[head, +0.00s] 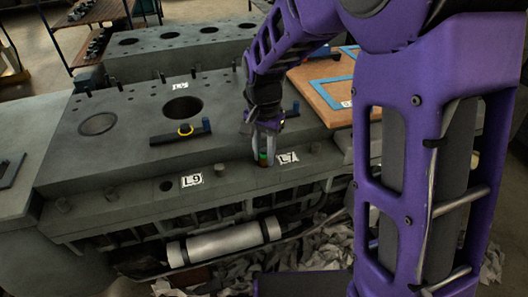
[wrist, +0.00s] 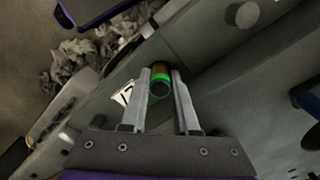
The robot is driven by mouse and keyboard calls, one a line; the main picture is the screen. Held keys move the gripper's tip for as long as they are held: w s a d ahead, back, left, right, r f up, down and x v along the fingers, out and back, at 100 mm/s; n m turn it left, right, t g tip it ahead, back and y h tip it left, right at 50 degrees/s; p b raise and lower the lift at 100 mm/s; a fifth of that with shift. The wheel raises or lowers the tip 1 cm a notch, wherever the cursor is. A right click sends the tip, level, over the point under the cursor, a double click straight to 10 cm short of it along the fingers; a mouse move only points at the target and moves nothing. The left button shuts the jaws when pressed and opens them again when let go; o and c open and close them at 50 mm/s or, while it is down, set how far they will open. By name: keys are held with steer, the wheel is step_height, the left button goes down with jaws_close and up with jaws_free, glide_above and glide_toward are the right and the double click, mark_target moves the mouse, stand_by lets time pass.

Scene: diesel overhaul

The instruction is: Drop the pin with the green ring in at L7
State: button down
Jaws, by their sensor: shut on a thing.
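The pin with the green ring (head: 264,157) is between the fingertips of my gripper (head: 266,146), just left of the white L7 label (head: 288,159) on the lower ledge of the engine block. In the wrist view the pin (wrist: 160,88) shows its bright green ring and a brownish end between the two fingers of my gripper (wrist: 160,80). My gripper is shut on it. The label also shows beside the left finger in the wrist view (wrist: 123,94). The hole at L7 is not visible; I cannot tell whether the pin's lower end is inside it.
A white L9 label (head: 192,180) and an open hole (head: 166,186) lie farther left on the ledge. A wooden board (head: 322,95) is at the right.

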stand_by(0.4)
steer(key=shift+f, duration=0.35)
steer(key=shift+c, duration=0.9)
jaws_free()
steer(key=shift+r, duration=0.1)
steer(key=shift+w+r+p, duration=0.1)
steer(key=shift+r+p, duration=0.65)
steer(key=shift+r, duration=0.4)
steer(key=shift+r+p, duration=1.85)
steer(key=shift+r, duration=0.45)
